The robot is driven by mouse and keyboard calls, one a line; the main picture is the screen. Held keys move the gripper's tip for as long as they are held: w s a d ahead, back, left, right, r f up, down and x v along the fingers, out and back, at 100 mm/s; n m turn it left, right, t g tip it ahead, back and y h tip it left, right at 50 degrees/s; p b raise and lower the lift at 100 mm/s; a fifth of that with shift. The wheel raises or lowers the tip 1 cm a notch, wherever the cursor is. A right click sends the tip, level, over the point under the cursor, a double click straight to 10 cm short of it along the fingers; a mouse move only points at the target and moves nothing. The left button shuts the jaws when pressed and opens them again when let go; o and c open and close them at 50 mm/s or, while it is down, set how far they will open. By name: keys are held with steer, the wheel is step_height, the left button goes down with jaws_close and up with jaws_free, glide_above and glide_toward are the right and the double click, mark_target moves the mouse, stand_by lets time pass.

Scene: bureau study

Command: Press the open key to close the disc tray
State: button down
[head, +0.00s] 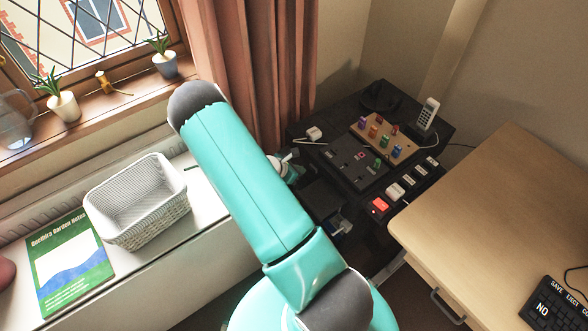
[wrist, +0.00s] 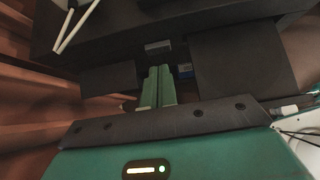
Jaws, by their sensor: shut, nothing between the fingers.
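My gripper (wrist: 158,72) shows in the wrist view as two green fingers side by side, shut and empty. They point at the front of a dark cabinet-like unit (wrist: 190,28). A small grey rectangular piece (wrist: 158,46) sits just beyond the fingertips; I cannot tell whether it is the open key or whether the fingers touch it. In the head view my arm hides the gripper; a small grey-blue item (head: 340,223) shows low beside the dark desk. I cannot make out the disc tray for certain.
A dark desk carries a board with coloured pegs (head: 380,133), a cordless phone (head: 428,112) and a strip with a red lit switch (head: 379,205). A wooden desk (head: 490,200) stands right, with a keyboard (head: 556,305). A white basket (head: 137,200) and green book (head: 70,262) lie left.

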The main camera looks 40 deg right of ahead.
mark_target(313, 168)
steer(key=shift+x, duration=2.3)
